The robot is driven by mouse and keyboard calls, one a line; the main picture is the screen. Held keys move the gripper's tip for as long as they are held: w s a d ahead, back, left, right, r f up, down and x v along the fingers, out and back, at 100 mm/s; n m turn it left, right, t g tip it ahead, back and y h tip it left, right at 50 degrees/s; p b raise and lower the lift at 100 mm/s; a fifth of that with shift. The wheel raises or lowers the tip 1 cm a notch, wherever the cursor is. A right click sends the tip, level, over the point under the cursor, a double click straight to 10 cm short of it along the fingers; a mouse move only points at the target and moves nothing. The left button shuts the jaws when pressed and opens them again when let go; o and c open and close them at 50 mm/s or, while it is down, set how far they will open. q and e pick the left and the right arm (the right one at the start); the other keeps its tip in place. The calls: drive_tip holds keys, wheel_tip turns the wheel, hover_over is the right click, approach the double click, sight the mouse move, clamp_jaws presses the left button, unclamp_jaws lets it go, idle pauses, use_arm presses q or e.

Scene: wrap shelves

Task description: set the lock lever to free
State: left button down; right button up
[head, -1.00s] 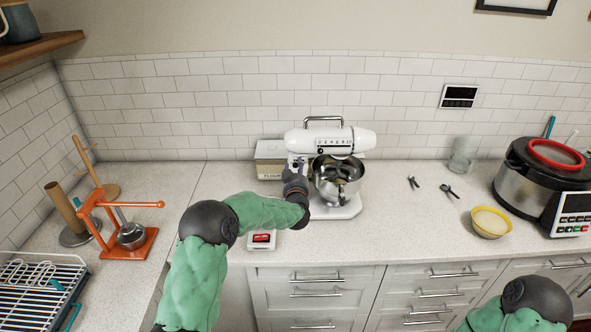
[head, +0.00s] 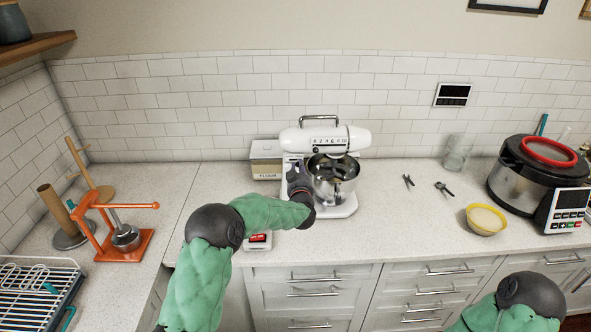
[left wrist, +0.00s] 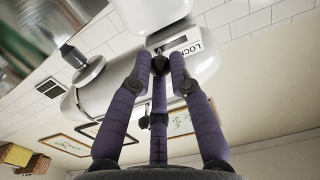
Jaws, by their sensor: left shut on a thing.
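The white stand mixer (head: 345,139) stands on the counter with its steel bowl (head: 334,180) under the head. In the left wrist view, the side of the mixer (left wrist: 120,85) carries a slot and a white label reading "LOCK" (left wrist: 197,48), its end partly cut off by a finger. The lock lever's dark knob (left wrist: 160,66) sits at the slot, between my fingertips. My left gripper (head: 296,166), with purple fingers, is closed around the knob at the mixer's left side. It hides the lever in the head view. My right gripper is out of view.
A flour tin (head: 265,160) stands just left of the mixer. A small scale with a red display (head: 258,240) lies under my left forearm. Measuring spoons (head: 444,188), a yellow bowl (head: 486,219) and a cooker (head: 525,180) are to the right. The counter's front right of the mixer is clear.

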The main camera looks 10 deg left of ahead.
use_arm(q)
drive_tip(key=c, duration=1.2)
unclamp_jaws()
drive_tip(key=shift+d+r, duration=0.2)
drive_tip(key=shift+r, duration=0.05)
drive_tip(key=shift+o, duration=0.3)
drive_tip(key=shift+w+d+f, duration=0.1)
drive_tip(key=shift+d, duration=0.05)
drive_tip(key=v, duration=1.2)
drive_tip(key=shift+f, duration=0.1)
